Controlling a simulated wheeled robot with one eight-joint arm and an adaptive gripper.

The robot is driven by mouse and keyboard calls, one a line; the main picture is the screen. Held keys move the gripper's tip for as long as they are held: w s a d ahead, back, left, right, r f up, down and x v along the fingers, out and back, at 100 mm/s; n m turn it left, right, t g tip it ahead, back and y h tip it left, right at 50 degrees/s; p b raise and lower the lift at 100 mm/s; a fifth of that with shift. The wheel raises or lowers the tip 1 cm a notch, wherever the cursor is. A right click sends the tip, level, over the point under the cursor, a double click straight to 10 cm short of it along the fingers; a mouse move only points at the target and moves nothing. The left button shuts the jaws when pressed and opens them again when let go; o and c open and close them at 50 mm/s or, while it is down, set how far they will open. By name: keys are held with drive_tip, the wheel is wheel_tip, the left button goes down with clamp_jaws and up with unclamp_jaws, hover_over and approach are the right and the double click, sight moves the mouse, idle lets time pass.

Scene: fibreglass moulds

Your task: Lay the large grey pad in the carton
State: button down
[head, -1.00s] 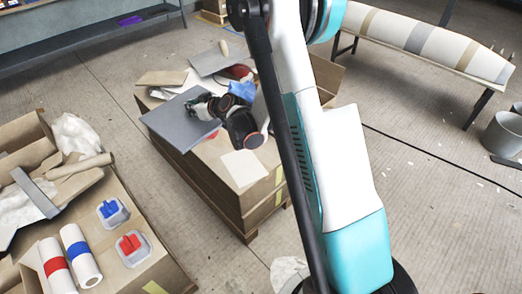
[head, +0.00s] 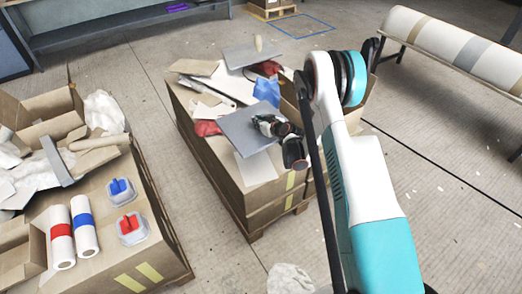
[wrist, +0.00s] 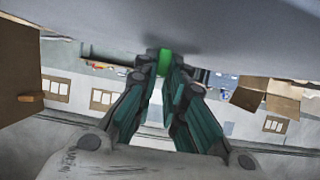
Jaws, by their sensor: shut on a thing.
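The large grey pad (head: 240,127) is a flat grey sheet held over the stack of cardboard boxes in the head view. My gripper (head: 268,127) is at its right side. In the wrist view the grey pad (wrist: 220,30) fills the top, and my gripper (wrist: 163,62) is shut on a small green part at its underside. An open carton with brown flaps (head: 371,95) shows partly behind my arm; its inside is hidden. Brown cardboard also shows at the left (wrist: 25,75) and right (wrist: 275,95) of the wrist view.
The box stack (head: 240,190) carries another grey sheet (head: 262,51), a blue cloth (head: 267,91), red cloths and white sheets. A second box table (head: 120,265) at left holds rolls and two tubs. A long padded roll (head: 450,45) lies at right.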

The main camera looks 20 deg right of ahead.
wheel_tip(320, 180, down, 17)
drive_tip(key=b, duration=0.5)
drive_tip(key=shift+r, duration=0.15)
drive_tip(key=c, duration=1.7)
unclamp_jaws()
drive_tip(key=shift+o, duration=0.2)
drive_tip(key=shift+r, duration=0.1)
drive_tip(key=shift+s, duration=0.1)
